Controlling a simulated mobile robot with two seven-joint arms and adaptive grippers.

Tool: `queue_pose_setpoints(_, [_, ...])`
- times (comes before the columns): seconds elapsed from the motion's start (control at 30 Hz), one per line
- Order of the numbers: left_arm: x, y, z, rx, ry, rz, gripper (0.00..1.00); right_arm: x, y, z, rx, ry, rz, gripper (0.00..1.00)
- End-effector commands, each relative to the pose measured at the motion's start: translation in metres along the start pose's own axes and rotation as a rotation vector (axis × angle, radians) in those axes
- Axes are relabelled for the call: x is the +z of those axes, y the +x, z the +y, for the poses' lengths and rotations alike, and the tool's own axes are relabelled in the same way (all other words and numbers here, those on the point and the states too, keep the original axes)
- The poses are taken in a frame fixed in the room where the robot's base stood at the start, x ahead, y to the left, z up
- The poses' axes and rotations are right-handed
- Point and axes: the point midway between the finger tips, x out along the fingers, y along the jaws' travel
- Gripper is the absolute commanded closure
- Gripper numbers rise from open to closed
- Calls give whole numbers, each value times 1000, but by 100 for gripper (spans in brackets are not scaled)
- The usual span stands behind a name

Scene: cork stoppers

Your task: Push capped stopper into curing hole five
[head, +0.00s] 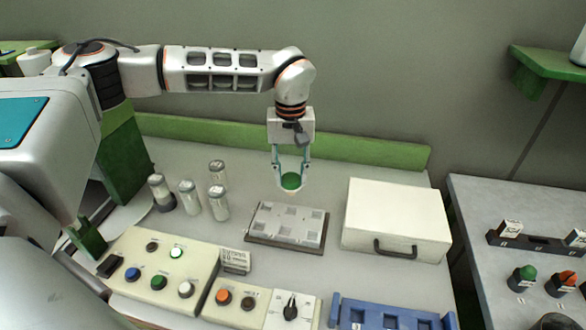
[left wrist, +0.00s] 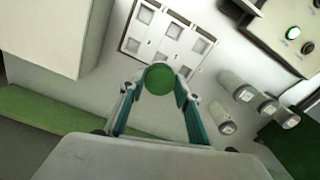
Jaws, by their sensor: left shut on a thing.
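My left gripper (head: 291,184) is shut on a green-capped stopper (head: 291,181), which hangs between its fingertips above the table. In the left wrist view the round green cap (left wrist: 159,79) shows between the two fingers of the gripper (left wrist: 160,84). A grey plate with several square recesses (head: 272,210) lies on a dark base just in front of and below the stopper. The plate also shows in the left wrist view (left wrist: 150,33), beyond the cap. I cannot read which hole is number five. The stopper's lower part is hardly visible. My right gripper is out of view.
A white box with a dark handle (head: 396,215) stands right of the plate. Several lidded jars (head: 190,198) stand to the left. A button panel (head: 150,260) and a blue holder (head: 390,318) are in front. A side table (head: 500,195) at right holds green- and orange-topped pieces.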

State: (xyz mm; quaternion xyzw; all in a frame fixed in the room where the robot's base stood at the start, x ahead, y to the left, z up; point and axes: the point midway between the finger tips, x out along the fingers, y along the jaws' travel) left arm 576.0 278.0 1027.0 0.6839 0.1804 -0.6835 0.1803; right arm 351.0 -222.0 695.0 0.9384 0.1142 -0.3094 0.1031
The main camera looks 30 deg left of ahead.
Motion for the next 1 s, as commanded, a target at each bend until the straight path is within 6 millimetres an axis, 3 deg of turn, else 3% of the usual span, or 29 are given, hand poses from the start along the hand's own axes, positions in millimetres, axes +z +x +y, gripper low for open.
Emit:
queue_pose_setpoints(0.6, [0, 48, 0, -1, -1, -2, 79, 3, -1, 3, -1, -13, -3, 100])
queue_pose_setpoints(1.0, [0, 56, 0, 0, 0, -1, 79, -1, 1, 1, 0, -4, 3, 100])
